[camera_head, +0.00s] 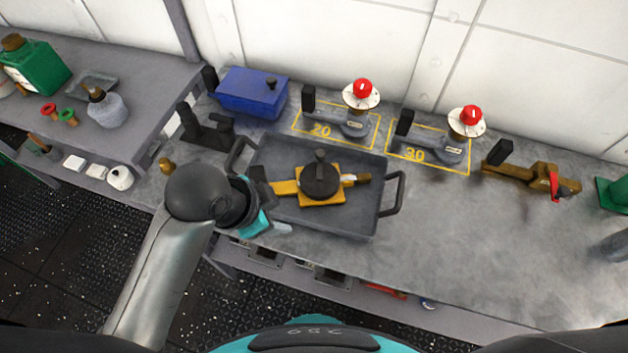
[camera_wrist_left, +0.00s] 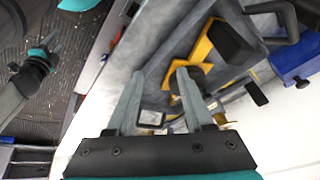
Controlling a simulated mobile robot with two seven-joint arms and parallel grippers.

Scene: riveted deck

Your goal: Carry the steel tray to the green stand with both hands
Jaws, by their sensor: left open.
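The grey steel tray (camera_head: 355,222) lies flat on the workbench, with a loop handle at its left end (camera_head: 240,155) and its right end (camera_head: 398,193). On it sits a yellow piece (camera_head: 335,193) with a round black part (camera_head: 320,178). My left gripper (camera_head: 276,222) is open and empty over the tray's front left corner, away from the left handle. In the left wrist view its two fingers (camera_wrist_left: 158,75) are spread apart. My right gripper (camera_wrist_left: 48,58) shows small at the left there, its jaws unclear. A green object (camera_head: 612,192), cut off at the right edge, may be the green stand.
A blue box (camera_head: 250,92) and black bracket (camera_head: 207,130) stand behind the tray's left end. Two red-topped fixtures (camera_head: 361,95) (camera_head: 465,122) stand in yellow outlines behind it. A brass tool (camera_head: 535,180) lies at right. The bench's front right (camera_head: 480,240) is clear.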

